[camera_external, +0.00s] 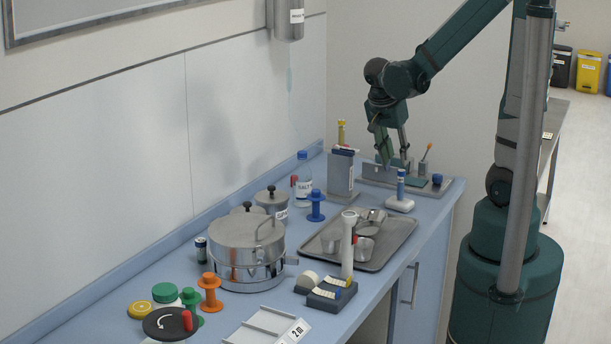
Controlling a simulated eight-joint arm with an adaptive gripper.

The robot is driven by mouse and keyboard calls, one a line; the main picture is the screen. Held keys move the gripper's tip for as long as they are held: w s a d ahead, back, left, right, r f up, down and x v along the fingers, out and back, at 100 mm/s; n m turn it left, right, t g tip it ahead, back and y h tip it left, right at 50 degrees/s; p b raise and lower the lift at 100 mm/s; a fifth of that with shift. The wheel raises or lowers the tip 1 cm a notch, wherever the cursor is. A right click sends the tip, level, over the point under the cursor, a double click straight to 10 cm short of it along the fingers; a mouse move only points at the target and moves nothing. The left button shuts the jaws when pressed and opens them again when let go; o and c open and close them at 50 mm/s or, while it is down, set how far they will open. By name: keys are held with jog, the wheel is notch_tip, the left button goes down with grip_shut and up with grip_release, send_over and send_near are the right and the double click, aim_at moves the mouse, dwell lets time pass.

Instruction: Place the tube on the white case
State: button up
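My gripper (396,161) hangs at the back right, pointing down over a grey tray (449,187). Its fingers look spread apart, with nothing clearly seen between them; the tips are small and overlap things in the tray. A blue tube-like piece (401,183) stands upright on a small white base (400,205), in front of the gripper. A white upright tube-shaped piece (348,245) with a flared top stands by a dark block (331,296) at the front. A flat white, ridged case-like thing (262,329) lies at the front edge. Which tube is meant, I cannot tell.
A metal tray (388,252) with bowls lies mid-bench. A steel drum (240,262), lidded pots, a bottle (304,183) and a grey box (341,175) crowd the wall side. Spools and a black disc (168,325) fill the front left.

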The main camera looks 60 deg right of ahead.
jog(key=shift+a, duration=0.15)
jog(key=a+r+n+t+y, duration=0.2)
jog(key=a+r+n+t, duration=0.2)
jog(key=a+n, duration=0.6)
jog(key=a+r+n+t+y, duration=0.2)
jog(key=a+r+n+t, duration=0.2)
jog(key=a+r+n, duration=0.5)
jog(key=a, duration=0.5)
jog(key=shift+n+y, duration=0.3)
jog(key=shift+n, duration=0.1)
